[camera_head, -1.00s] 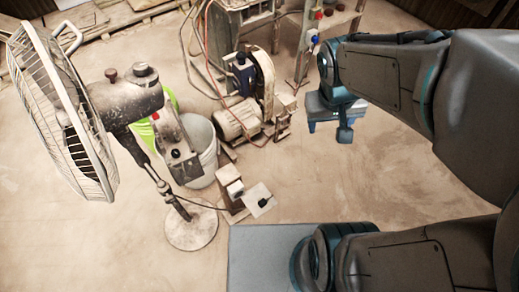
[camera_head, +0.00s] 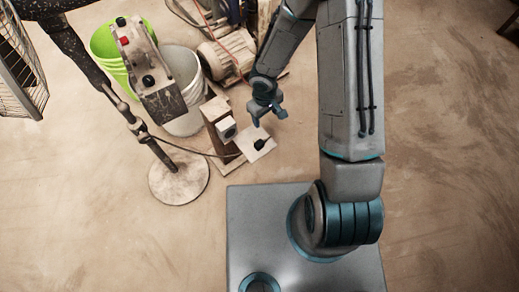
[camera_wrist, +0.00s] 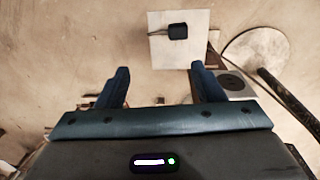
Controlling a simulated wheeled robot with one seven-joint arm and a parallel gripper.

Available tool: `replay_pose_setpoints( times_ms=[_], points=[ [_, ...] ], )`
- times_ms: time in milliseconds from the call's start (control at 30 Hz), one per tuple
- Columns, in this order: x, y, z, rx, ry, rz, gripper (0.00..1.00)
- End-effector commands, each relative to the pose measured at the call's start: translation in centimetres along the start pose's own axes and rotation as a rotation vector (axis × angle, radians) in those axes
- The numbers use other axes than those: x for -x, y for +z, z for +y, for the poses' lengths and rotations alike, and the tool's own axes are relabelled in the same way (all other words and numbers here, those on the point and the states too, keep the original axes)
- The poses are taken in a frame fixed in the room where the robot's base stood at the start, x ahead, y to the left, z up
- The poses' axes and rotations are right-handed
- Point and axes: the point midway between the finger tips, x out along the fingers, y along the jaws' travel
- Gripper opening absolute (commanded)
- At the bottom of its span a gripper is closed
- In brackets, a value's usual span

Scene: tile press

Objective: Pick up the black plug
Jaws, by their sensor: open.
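The black plug (camera_head: 260,144) lies on a small pale square plate (camera_head: 250,154) near the front edge of my base. A cord runs from it to the left, toward the fan stand. My gripper (camera_head: 266,118) is above and just behind the plug in the head view, apart from it. In the wrist view the plug (camera_wrist: 178,32) shows on the pale plate (camera_wrist: 192,52), beyond the fingertips and slightly right of the middle between them. My gripper (camera_wrist: 159,72) is open and empty there, its two fingers spread wide.
A wooden post with a white socket box (camera_head: 226,128) stands left of the plate. A white bucket (camera_head: 184,88), a green bucket (camera_head: 108,48), the fan's round base (camera_head: 179,178) and a dusty motor (camera_head: 222,58) are close by. The floor at right is clear.

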Motion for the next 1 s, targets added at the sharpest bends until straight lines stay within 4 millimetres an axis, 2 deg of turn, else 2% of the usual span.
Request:
replay_pose_setpoints(
  times_ms=[33,267,533,700,867,1000],
  points=[
    [-2.1,-0.1,-0.8,0.012,-0.021,-0.002,0.62],
    [-5.3,-0.3,-2.4,0.035,-0.06,0.002,0.62],
    [-10.7,-0.2,-2.8,0.036,-0.06,0.0,0.62],
    [-12.4,-0.3,-2.8,0.034,-0.059,0.002,0.62],
    [-13.2,-0.2,-2.9,0.034,-0.059,0.001,0.62],
    [-15.0,-0.2,-3.3,0.036,-0.059,0.001,0.62]
  ],
)
